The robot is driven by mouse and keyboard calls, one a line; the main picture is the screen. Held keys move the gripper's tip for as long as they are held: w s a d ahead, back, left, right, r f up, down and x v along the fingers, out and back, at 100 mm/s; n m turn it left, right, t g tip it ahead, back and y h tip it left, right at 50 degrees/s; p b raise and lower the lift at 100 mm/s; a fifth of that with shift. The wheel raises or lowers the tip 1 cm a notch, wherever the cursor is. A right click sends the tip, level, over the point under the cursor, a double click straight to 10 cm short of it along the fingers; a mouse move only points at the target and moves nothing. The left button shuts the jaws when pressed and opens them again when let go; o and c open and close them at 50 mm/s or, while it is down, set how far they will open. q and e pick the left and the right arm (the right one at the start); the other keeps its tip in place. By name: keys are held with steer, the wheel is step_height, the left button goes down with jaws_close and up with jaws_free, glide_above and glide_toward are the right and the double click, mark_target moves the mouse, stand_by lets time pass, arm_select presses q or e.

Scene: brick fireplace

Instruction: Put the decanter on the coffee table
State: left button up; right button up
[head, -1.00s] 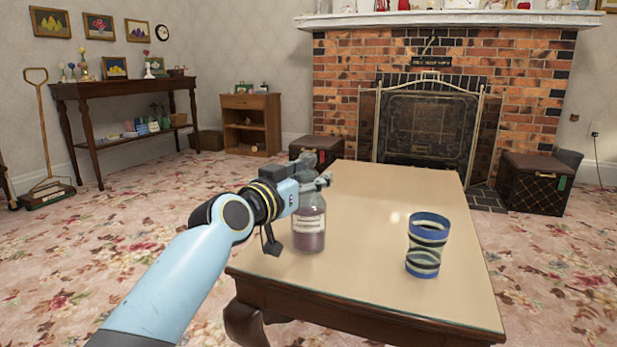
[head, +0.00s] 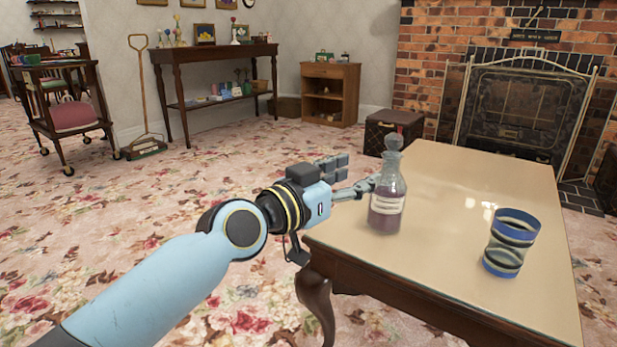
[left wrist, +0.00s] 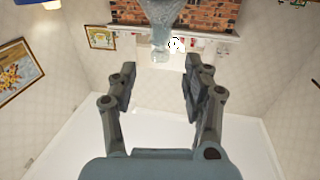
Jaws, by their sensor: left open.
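The decanter (head: 387,200) is clear glass with a pale label, dark purplish liquid and a round stopper. It stands upright on the coffee table (head: 440,185), near its left edge. My left gripper (head: 348,178) is open, just left of the decanter in the head view; whether a fingertip touches the glass is unclear. In the left wrist view the open fingers (left wrist: 158,85) have nothing between them, and the glass decanter (left wrist: 162,28) shows beyond them at the top. My right gripper is not in view.
A blue striped cup (head: 511,243) stands on the table to the right of the decanter. The table's middle and far part are clear. A dark box (head: 392,132) and the fireplace screen (head: 522,108) are behind the table. Carpet is open at left.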

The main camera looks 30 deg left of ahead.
arm_select(q)
steer(key=s+d+f+g, duration=0.2)
steer(key=s+f+g, duration=0.4)
steer(key=s+f, duration=0.65)
steer(key=s+a+f+n+g+y, duration=0.1)
steer(key=s+a+f+g+y, duration=0.1)
steer(key=s, duration=0.7)
steer(key=s+a+f+g+y, duration=0.2)
steer(key=s+f+g, duration=0.2)
steer(key=s, duration=0.5)
steer(key=shift+s+a+f+n+g, duration=0.2)
steer(key=shift+s+a+n+g, duration=0.15)
steer(key=shift+g, duration=0.25)
